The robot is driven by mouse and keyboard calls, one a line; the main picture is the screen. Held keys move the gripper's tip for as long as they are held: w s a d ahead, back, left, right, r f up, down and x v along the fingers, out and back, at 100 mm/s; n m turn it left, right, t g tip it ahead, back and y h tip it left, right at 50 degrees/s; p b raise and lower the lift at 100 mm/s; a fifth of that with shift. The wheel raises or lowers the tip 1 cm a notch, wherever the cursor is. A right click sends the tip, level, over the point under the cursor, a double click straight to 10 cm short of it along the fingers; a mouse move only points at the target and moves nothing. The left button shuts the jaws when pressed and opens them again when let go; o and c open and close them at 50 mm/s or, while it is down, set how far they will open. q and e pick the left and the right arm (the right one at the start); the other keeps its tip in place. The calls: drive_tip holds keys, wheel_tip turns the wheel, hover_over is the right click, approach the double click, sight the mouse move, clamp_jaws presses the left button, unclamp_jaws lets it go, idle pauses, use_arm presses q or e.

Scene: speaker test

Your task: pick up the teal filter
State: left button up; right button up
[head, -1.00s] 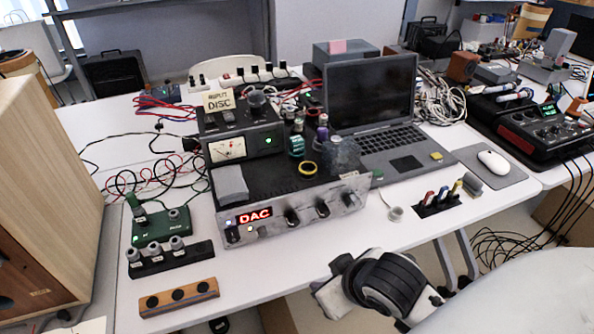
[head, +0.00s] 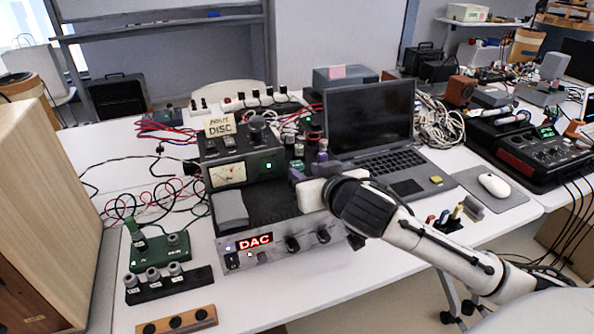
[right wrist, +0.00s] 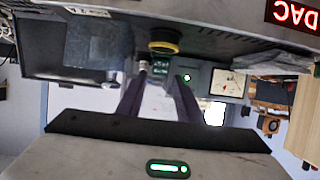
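The teal filter (head: 297,164) stands on the black top of the DAC unit, mostly hidden by my right gripper in the head view. In the right wrist view, which is upside down, the dark teal filter (right wrist: 161,66) shows beyond and between the two fingers. My right gripper (head: 308,170) is over the DAC unit, close in front of the filter. Its fingers (right wrist: 162,72) are apart, with a gap between them. I cannot tell whether they touch the filter. My left gripper is not in view.
The DAC unit (head: 280,250) has knobs along its front. A purple-topped bottle (head: 322,150) stands just behind the gripper. A yellow-and-black ring (right wrist: 163,46) lies near the filter. A grey block (head: 231,209) sits left on the unit; a laptop (head: 370,115) stands behind right.

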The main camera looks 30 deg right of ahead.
sight(300, 170)
drive_tip(key=x, duration=0.5)
drive_tip(key=shift+s+f, duration=0.1)
drive_tip(key=shift+f, duration=0.1)
drive_tip(key=c, duration=0.8)
